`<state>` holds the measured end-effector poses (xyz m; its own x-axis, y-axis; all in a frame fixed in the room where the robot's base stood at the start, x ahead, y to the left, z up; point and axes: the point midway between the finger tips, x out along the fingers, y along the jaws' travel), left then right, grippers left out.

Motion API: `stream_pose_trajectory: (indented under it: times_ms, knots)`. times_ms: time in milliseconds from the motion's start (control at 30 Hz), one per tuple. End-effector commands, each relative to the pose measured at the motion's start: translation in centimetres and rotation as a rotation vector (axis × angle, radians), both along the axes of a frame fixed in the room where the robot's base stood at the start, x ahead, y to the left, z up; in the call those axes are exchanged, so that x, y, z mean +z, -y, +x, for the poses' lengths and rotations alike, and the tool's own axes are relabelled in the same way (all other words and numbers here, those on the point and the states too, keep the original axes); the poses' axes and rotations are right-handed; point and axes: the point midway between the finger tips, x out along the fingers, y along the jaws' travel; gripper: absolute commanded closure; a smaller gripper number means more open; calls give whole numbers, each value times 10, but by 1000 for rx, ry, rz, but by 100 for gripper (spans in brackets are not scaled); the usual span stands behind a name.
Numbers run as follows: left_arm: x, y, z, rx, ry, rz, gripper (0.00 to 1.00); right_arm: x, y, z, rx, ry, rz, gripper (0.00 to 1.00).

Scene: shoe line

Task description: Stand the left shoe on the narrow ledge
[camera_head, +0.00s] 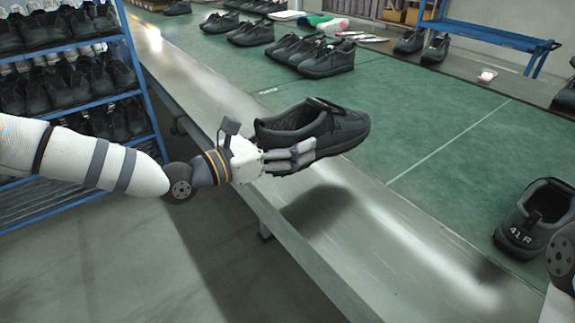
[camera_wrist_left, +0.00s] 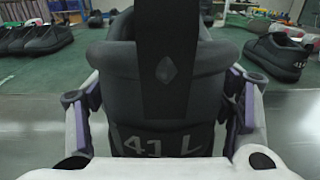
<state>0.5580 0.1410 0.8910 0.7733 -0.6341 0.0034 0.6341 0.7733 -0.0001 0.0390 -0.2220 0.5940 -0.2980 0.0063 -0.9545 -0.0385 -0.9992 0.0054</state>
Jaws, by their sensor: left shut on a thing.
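The left shoe (camera_head: 341,127) is black, and my left gripper (camera_head: 303,152) is shut on its heel end. In the head view it is held upright, toe to the right, above the narrow ledge (camera_head: 410,237), with its shadow on the metal below. In the left wrist view the shoe's heel (camera_wrist_left: 165,143) reads "41 L" between the fingers. The right shoe (camera_head: 538,215), marked "41 R", stands on the green mat at the right; it also shows in the left wrist view (camera_wrist_left: 276,55). Only part of my right arm shows at the right edge; its gripper is not seen.
The green mat (camera_head: 430,120) lies behind the metal ledge, largely clear in the middle. Several black shoes (camera_head: 325,58) stand along its far side. A blue rack (camera_head: 150,95) full of shoes stands at the left. A blue bench frame (camera_head: 490,32) is at the back right.

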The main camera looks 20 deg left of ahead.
Motion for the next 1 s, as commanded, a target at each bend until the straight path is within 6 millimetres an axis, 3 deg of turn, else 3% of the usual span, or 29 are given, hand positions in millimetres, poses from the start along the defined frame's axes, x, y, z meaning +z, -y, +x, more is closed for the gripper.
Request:
stream_pose_trajectory:
  times_ms: [33, 67, 367, 500, 900, 933, 1000]
  knots:
    - [-27, -6, 6, 0, -17, 2, 70, -12, 0, -11, 0, -36, -1, 0]
    - [-33, -9, 10, -1, -15, 2, 70, -15, 0, -13, 2, -45, -1, 0]
    - [-56, -28, 31, -3, -1, 0, 70, -26, 0, -23, 3, -77, -1, 0]
    - [-83, -28, 31, -5, -4, -2, 70, -31, 1, -28, 4, -93, 0, 0]
    - [-88, -29, 31, -4, 2, -3, 70, -33, 1, -29, 4, -97, -1, 0]
    - [-89, -29, 31, -4, -2, -1, 24, -33, 1, -30, 4, -97, -1, 0]
    - [-88, -29, 31, -4, -1, 0, 8, -33, 1, -29, 4, -96, -1, 0]
